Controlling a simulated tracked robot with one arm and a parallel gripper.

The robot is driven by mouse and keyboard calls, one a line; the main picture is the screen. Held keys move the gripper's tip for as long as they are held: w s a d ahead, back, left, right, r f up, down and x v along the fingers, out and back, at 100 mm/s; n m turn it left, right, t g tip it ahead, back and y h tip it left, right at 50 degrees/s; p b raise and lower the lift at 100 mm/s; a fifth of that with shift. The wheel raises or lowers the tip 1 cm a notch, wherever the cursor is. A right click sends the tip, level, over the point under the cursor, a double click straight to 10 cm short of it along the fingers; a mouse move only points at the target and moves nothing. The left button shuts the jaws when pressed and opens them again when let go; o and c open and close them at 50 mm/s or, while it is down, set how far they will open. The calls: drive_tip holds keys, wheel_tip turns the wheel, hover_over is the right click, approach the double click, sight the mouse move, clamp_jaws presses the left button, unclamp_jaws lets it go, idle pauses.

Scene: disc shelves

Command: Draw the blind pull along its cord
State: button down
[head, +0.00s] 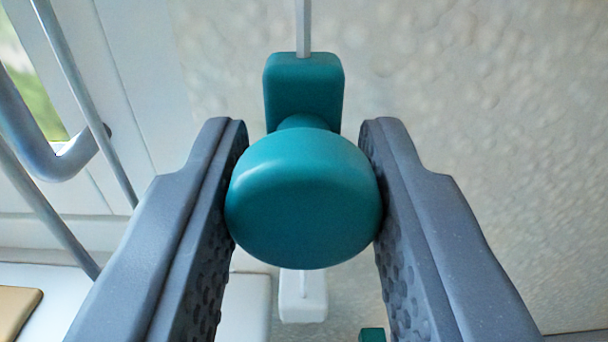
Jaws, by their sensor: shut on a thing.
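The blind pull (303,198) is a teal round knob on a teal block (303,88). It sits in the middle of the head view. A pale, thin cord (303,25) runs up from the top of the block to the upper edge of the picture. My gripper (304,190) has one grey, dimpled finger on each side of the knob. Both fingers touch it, so the gripper is shut on the knob. The knob hides the cord directly below the block. A white end piece (302,296) shows beneath the knob, between the fingers.
A textured pale wall (490,110) lies behind and to the right. At left are a window frame (110,60) and grey metal bars (75,165). A white ledge (245,305) and a tan item (18,308) are at lower left. A small teal piece (371,334) shows at the bottom.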

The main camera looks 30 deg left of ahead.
drive_tip(key=shift+d+f, duration=0.2)
drive_tip(key=shift+f, duration=0.2)
drive_tip(key=c, duration=1.1)
unclamp_jaws()
drive_tip(key=shift+r, duration=0.1)
drive_tip(key=shift+c, duration=0.2)
drive_tip(key=shift+s+b, duration=0.25)
drive_tip(key=shift+b, duration=0.25)
drive_tip(key=b+v, duration=0.2)
drive_tip(key=b, duration=0.1)
drive_tip(key=shift+b, duration=0.35)
drive_tip(key=b+v, duration=0.3)
drive_tip(key=b, duration=0.1)
drive_tip(key=shift+s+d, duration=0.15)
drive_tip(key=shift+s, duration=0.05)
drive_tip(key=b, duration=0.9)
approach(313, 265)
drive_tip(key=shift+b+v, duration=1.2)
drive_tip(key=shift+v, duration=0.3)
